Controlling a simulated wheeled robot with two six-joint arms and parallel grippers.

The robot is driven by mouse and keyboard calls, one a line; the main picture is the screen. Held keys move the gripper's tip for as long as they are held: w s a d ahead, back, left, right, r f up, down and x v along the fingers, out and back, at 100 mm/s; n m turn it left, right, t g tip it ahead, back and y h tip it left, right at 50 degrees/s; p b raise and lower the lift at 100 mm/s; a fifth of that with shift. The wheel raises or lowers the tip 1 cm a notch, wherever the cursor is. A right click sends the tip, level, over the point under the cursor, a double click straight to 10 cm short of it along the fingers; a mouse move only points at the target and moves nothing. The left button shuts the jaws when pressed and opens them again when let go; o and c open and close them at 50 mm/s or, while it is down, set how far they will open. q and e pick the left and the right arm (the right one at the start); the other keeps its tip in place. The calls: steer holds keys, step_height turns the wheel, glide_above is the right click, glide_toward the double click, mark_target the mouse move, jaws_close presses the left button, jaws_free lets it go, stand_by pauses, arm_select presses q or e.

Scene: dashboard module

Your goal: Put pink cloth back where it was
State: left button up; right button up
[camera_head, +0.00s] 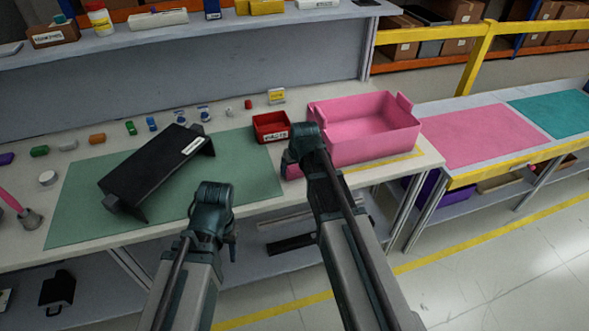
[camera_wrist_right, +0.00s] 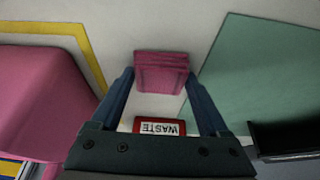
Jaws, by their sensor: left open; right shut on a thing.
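The pink cloth (camera_wrist_right: 162,72) is a small folded piece between the blue fingers of my right gripper (camera_wrist_right: 165,85), which is shut on it. In the head view, a bit of the cloth (camera_head: 291,172) shows beside the right wrist, close to the front edge of the bench, left of the pink bin (camera_head: 365,146). I cannot tell whether the cloth touches the bench. My left gripper (camera_head: 228,238) is open, in front of the bench edge near the green mat (camera_head: 255,165); its fingers are mostly hidden and nothing shows in it.
A red WASTE box (camera_head: 271,127) stands left of the pink bin, close to my right gripper. A black dashboard module (camera_head: 157,172) lies on the mat. Several small coloured parts line the back of the bench (camera_head: 72,158). A bench with a pink mat (camera_head: 480,135) is at right.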

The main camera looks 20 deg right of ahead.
steer(key=o, duration=1.1)
steer(key=shift+f, duration=0.1)
steer(key=shift+c, duration=0.2)
steer(key=p+v, duration=1.1)
steer(key=v, duration=0.1)
steer(key=s+a+n+g, duration=0.1)
steer(key=s+a+g, duration=0.1)
steer(key=s+a, duration=0.4)
steer(key=s+a+f+n+g+h, duration=0.1)
steer(key=s+a+n+g, duration=0.1)
steer(key=s+a, duration=0.5)
steer(key=s+g, duration=0.1)
steer(key=s, duration=0.5)
steer(key=shift+a+h, duration=0.3)
steer(key=shift+w+f, duration=0.1)
